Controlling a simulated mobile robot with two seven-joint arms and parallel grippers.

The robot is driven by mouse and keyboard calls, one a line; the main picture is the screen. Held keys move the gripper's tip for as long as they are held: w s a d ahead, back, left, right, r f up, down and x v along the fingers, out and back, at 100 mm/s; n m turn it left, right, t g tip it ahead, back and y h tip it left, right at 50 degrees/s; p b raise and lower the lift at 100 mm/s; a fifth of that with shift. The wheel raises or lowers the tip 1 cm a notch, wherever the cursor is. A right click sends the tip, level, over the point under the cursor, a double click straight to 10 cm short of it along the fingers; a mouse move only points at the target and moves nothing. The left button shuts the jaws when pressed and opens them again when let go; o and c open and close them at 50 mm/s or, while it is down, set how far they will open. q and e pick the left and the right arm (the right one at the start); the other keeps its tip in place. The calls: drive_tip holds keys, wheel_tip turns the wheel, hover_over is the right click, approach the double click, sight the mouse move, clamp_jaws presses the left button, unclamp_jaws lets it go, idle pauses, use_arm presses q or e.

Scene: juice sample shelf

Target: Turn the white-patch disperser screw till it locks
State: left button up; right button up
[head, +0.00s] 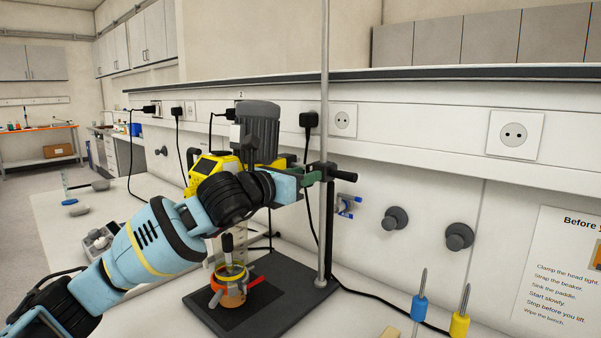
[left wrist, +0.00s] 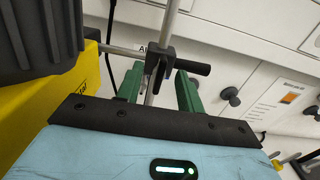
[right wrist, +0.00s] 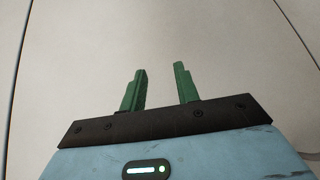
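The yellow and grey disperser head (head: 258,130) hangs on an upright metal rod (head: 324,100). A dark clamp with a black screw handle (head: 344,175) sits on the rod; the handle also shows in the left wrist view (left wrist: 193,67), pointing right. I cannot make out a white patch on it. My left gripper (head: 316,175) is at the clamp. In the left wrist view its green fingers (left wrist: 160,84) are apart, with the clamp and rod beyond and between them; I cannot tell whether they touch. My right gripper (right wrist: 161,88) is open and empty, facing a plain pale surface.
Below the head, an orange-banded beaker (head: 232,290) stands on the dark base plate (head: 205,310). Blue (head: 419,307) and yellow (head: 460,325) handled screwdrivers stand at the right front. Wall knobs (head: 395,218) and sockets (head: 513,134) are behind. Black cables hang near the rod.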

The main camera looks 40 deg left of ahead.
use_arm(q)
drive_tip(key=shift+c, duration=0.3)
use_arm(e)
drive_tip(key=shift+s, duration=0.1)
use_arm(q)
clamp_jaws()
drive_tip(key=shift+f, duration=0.1)
use_arm(e)
drive_tip(key=shift+s+f, duration=0.1)
drive_tip(key=shift+f, duration=0.05)
use_arm(q)
drive_tip(key=m+b, duration=0.1)
drive_tip(key=m, duration=0.5)
drive_tip(key=m+b, duration=0.1)
drive_tip(key=m, duration=0.5)
drive_tip(key=m+b, duration=0.1)
drive_tip(key=m, duration=0.5)
drive_tip(key=shift+d+f+b, duration=0.2)
drive_tip(key=shift+d+b, duration=0.1)
use_arm(e)
drive_tip(key=f, duration=0.3)
drive_tip(key=shift+s+f+g, duration=0.15)
drive_tip(key=shift+s+g, duration=0.15)
drive_tip(key=shift+s, duration=0.05)
